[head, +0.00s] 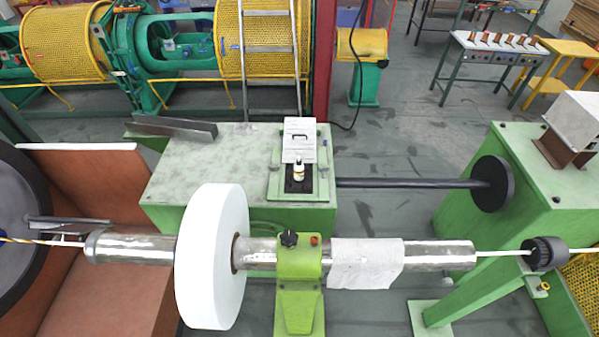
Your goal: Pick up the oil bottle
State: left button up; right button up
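The oil bottle (298,172) is small and pale, with a dark tip. It stands upright near the middle of the head view. It is in or on the dark opening of a light green frame (272,184) on top of the green cabinet (220,160). Neither of my grippers shows in this view, and nothing is seen touching the bottle.
In front of the cabinet, a metal tube (440,254) runs crosswise, with a large white disc (212,255), a green clamp (298,258) and a white cloth (366,264) on it. A dark bar (157,127) lies at the cabinet's back left. A ladder (268,50) stands behind.

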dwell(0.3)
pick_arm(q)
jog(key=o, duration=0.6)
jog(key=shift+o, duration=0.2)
